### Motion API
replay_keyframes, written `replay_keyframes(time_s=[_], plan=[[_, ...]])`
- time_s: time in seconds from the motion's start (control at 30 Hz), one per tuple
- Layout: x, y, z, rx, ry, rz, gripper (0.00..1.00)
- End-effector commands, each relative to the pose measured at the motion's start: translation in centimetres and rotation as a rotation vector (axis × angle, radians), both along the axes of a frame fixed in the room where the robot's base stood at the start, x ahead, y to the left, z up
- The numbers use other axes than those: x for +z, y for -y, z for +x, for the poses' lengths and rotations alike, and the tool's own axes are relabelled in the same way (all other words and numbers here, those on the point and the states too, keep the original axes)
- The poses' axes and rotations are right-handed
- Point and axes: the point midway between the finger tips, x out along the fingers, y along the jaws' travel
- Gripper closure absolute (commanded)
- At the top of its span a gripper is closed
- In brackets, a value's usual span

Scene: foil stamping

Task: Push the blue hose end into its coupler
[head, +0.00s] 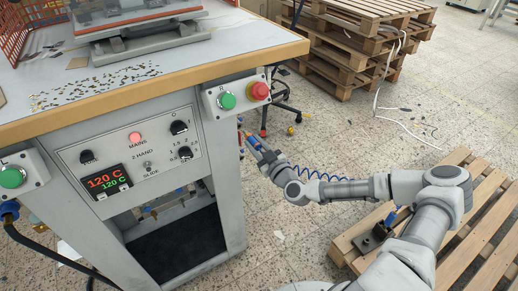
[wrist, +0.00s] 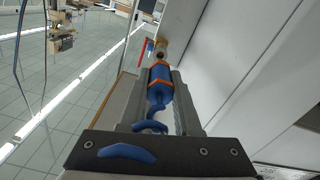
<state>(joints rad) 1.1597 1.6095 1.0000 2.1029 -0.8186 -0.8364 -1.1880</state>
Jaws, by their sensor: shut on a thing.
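My gripper (head: 258,152) is beside the right side of the machine, below its red button. In the wrist view its two fingers (wrist: 161,80) are shut on the blue hose end (wrist: 159,74), which has orange bands. The brass coupler (wrist: 161,48) sits just beyond the tip, roughly in line with it. I cannot tell whether tip and coupler touch. The blue hose (wrist: 155,110) curls back between the fingers and shows as a coil (head: 318,175) behind my gripper in the head view. The coupler is hard to make out in the head view.
The grey machine (head: 222,190) with its control panel stands at left. A green button (head: 227,101) and a red button (head: 259,91) are above my gripper. A low pallet (head: 480,215) lies at right, and stacked pallets (head: 350,60) stand behind. Tiled floor between is mostly clear.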

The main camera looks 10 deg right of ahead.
Motion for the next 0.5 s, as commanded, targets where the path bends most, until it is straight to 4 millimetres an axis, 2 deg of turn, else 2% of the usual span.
replay_keyframes(time_s=[0.2,0.5], plan=[[0.0,-0.5,1.4,0.001,0.000,-0.001,1.00],[0.0,-0.6,1.9,-0.001,0.001,0.000,1.00]])
